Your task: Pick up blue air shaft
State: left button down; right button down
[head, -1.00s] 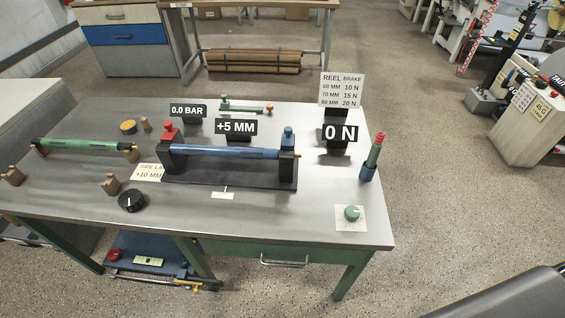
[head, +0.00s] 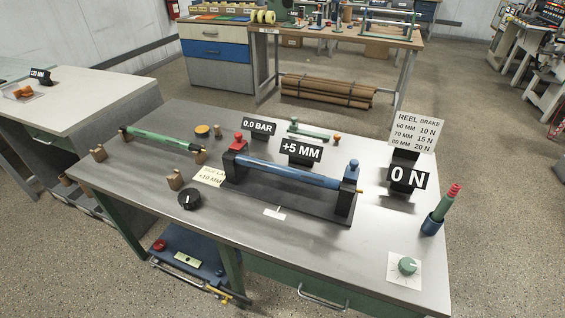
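The blue air shaft (head: 287,171) lies level across a black stand (head: 285,196) on the grey metal table (head: 150,200) in the head view. Its left end sits at a post with a red knob (head: 238,139). Its right end sits at a post with a blue knob (head: 352,167), and a small orange tip shows beyond it. A green shaft (head: 160,139) rests on wooden blocks at the left of the table. Neither of my grippers is in view.
Signs reading "0.0 BAR" (head: 259,127), "+5 MM" (head: 301,150) and "0 N" (head: 407,177) stand around the stand. A black dial (head: 189,198), a green dial (head: 407,266) and a blue cup (head: 432,224) with a green handle are on the table. The table's front strip is mostly clear.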

aim_at(314, 179)
jog(key=u, duration=2.7)
jog(key=k, duration=2.4)
jog(key=z, duration=1.95)
jog(key=i, duration=0.45)
